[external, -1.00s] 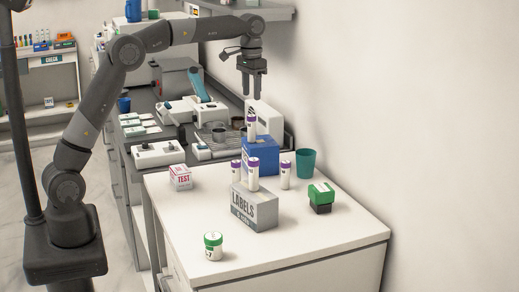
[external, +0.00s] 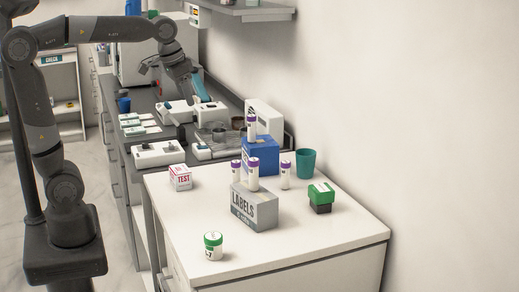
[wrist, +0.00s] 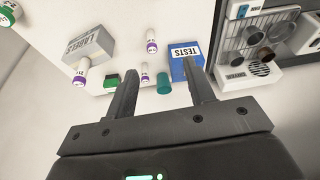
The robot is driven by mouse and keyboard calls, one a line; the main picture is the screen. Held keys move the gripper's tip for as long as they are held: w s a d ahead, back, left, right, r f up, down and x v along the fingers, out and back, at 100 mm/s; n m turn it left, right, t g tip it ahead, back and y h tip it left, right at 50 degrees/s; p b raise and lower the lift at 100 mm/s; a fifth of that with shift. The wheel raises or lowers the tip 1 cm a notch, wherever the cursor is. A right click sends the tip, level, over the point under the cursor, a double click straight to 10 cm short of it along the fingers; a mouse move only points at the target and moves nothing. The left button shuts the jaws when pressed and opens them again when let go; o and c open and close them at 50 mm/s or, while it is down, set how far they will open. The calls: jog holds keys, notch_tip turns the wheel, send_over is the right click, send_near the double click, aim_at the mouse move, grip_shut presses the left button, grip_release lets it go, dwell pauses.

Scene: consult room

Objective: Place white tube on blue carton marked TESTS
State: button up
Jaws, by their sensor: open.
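The blue carton (external: 261,157) stands at the back of the white counter; its TESTS label shows in the wrist view (wrist: 184,50). In the external view a white tube with a purple cap (external: 251,130) stands upright, apparently on top of this carton. I cannot make that tube out in the wrist view, where a finger covers part of the carton. Similar tubes stand on the grey LABELS carton (external: 254,207), left behind it (external: 236,169) and to its right (external: 285,176). My gripper (wrist: 160,67) is open and empty, apart from the carton, up and left of it in the external view.
A teal cup (external: 306,163) and a green-and-black box (external: 321,197) stand right of the cartons. A TEST box (external: 180,178) and a green-lidded jar (external: 213,246) stand left and in front. Lab devices (external: 160,153) crowd the grey bench behind. The front right counter is clear.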

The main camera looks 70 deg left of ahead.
jog(key=s+f+t, duration=0.1)
jog(key=s+f, duration=0.4)
jog(key=s, duration=0.2)
jog(key=s+d+f+t, duration=0.1)
jog(key=s+f, duration=0.3)
jog(key=s, duration=0.4)
jog(key=shift+d+f+m+h, duration=0.3)
jog(key=shift+f+m, duration=0.05)
jog(key=shift+m, duration=0.05)
